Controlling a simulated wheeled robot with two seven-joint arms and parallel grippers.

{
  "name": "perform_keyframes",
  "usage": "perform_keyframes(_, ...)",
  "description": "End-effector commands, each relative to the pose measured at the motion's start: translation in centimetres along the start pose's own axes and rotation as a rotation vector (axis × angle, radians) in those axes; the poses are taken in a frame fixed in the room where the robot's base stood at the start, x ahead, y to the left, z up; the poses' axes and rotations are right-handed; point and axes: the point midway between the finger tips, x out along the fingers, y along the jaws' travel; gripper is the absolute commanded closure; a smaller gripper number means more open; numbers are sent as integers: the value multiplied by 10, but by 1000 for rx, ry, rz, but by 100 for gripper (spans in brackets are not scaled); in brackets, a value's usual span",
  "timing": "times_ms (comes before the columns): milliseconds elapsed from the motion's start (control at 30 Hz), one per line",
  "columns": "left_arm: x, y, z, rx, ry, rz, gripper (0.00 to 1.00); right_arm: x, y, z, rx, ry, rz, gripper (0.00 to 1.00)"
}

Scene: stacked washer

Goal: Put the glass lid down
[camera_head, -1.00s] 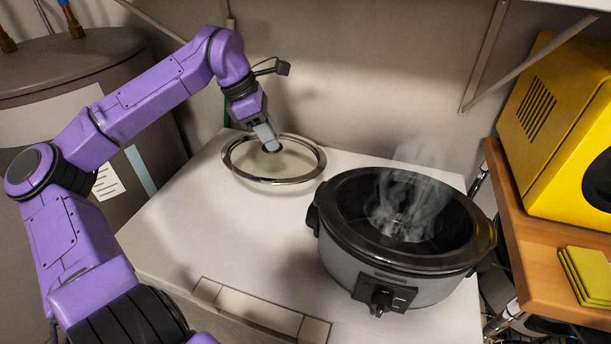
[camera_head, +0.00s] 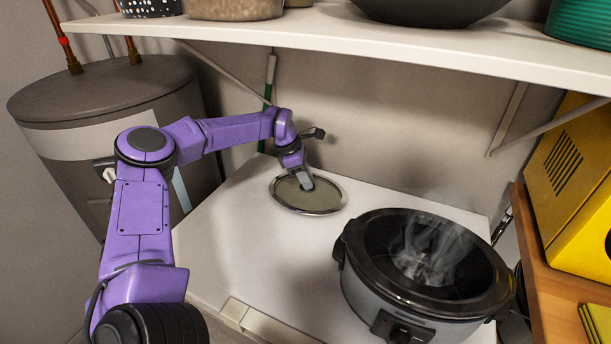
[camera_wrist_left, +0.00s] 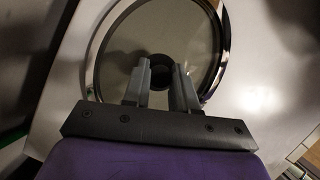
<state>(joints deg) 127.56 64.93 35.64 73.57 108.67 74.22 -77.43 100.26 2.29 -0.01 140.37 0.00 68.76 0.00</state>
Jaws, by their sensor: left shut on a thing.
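The glass lid (camera_head: 325,197) is an oval clear pane with a shiny metal rim and a dark knob. In the head view it lies at or very near the white top, at the back left of the slow cooker; whether it touches all round I cannot tell. My left gripper (camera_head: 306,182) is over the lid's middle, shut on its knob. In the left wrist view the fingers (camera_wrist_left: 162,90) stand on both sides of the dark knob, and the lid (camera_wrist_left: 115,50) spreads out beyond them. The right gripper is not in view.
The black and grey slow cooker (camera_head: 425,265) stands open and steaming on the white top (camera_head: 275,255). A shelf (camera_head: 350,45) with bowls hangs above. A grey tank (camera_head: 105,110) is at left. A yellow appliance (camera_head: 580,190) sits on a wooden surface at right. The white top's front left is clear.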

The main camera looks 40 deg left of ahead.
Motion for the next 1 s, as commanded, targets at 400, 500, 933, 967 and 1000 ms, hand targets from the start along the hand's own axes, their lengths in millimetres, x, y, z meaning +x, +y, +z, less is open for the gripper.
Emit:
perform_keyframes(400,3,0,-1,0,0,1,50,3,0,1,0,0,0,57)
perform_keyframes(500,3,0,-1,0,0,0,48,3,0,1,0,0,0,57)
perform_keyframes(933,-35,1,0,-1,-6,5,48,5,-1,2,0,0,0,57)
perform_keyframes(967,-43,1,0,0,-6,6,48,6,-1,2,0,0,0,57)
perform_keyframes(1000,-54,1,0,0,-6,6,48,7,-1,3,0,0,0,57)
